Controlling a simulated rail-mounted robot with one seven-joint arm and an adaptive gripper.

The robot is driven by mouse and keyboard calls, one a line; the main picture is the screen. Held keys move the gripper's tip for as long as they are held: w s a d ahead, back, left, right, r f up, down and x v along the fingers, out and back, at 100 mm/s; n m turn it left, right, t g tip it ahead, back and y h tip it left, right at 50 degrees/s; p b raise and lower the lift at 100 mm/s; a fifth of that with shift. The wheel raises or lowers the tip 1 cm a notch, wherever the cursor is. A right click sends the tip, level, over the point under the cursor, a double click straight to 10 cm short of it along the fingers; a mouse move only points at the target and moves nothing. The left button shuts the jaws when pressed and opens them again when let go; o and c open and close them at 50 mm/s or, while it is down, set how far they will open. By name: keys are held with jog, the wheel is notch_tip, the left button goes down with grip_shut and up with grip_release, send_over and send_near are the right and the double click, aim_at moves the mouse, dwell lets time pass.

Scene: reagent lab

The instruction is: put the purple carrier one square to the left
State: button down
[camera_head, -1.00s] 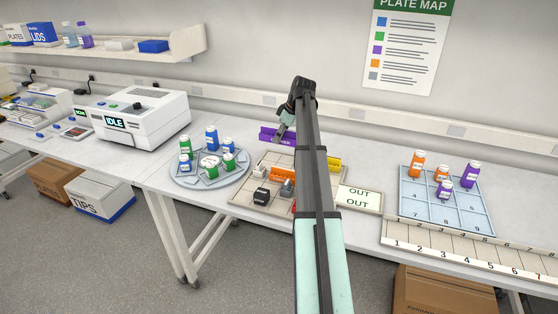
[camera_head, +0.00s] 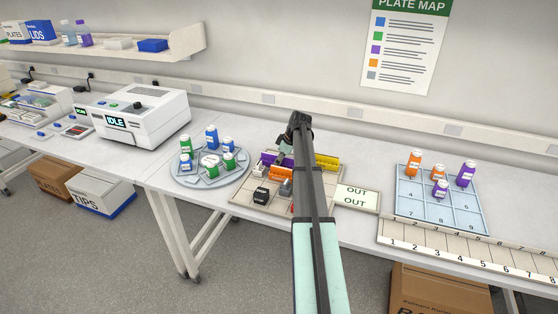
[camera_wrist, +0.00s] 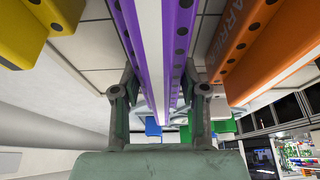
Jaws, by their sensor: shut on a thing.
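The purple carrier (camera_head: 269,158) is at the back left of the beige gridded board (camera_head: 240,198) in the head view. I cannot tell whether it rests on the board or hangs just above it. My gripper (camera_head: 286,158) is shut on it. In the wrist view the purple carrier (camera_wrist: 150,40) runs between my two fingers (camera_wrist: 158,92). My arm hides the middle of the board and part of the carrier.
An orange carrier (camera_head: 276,174) lies in front of the purple one, and a yellow carrier (camera_head: 327,162) to its right. A black block (camera_head: 261,196) sits near the board's front. A round rack of bottles (camera_head: 180,180) stands close on the left, an OUT plate (camera_head: 357,197) on the right.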

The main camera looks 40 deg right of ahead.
jog(key=shift+f, duration=0.1)
jog(key=c, duration=0.6)
grip_release()
jog(key=b+v, duration=0.3)
jog(key=v, duration=0.9)
jog(key=shift+d, duration=0.1)
